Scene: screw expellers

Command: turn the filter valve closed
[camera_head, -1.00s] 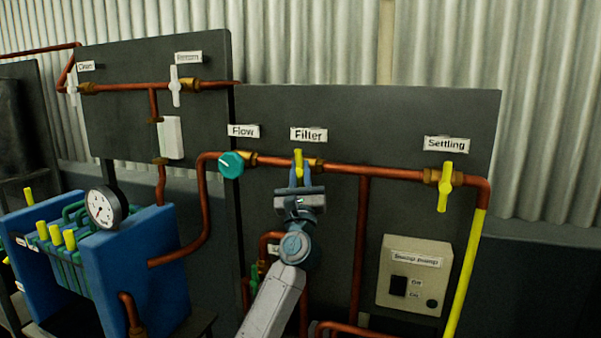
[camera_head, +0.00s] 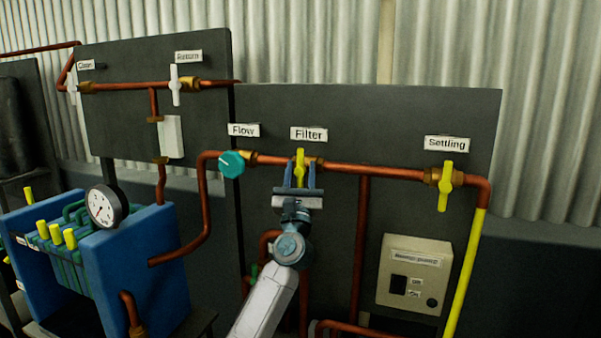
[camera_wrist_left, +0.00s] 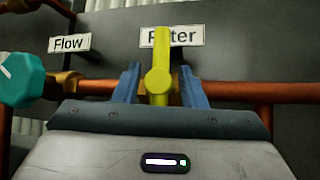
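The filter valve's yellow handle (camera_head: 300,164) stands upright across the copper pipe, just under the "Filter" label (camera_head: 309,134). In the left wrist view the yellow handle (camera_wrist_left: 158,80) is centred and covers part of the label. My left gripper (camera_head: 300,176) is at the valve from below. Its blue fingers (camera_wrist_left: 158,84) stand one on each side of the handle, with a visible gap on both sides. The gripper is open and not gripping the handle. My right gripper is in neither view.
A teal flow knob (camera_head: 231,164) is close to the left of the filter valve. The yellow settling valve (camera_head: 444,186) is further right on the same copper pipe (camera_head: 376,170). A sump pump box (camera_head: 413,274) is lower right. A blue filter press (camera_head: 142,265) with a gauge (camera_head: 104,207) stands left.

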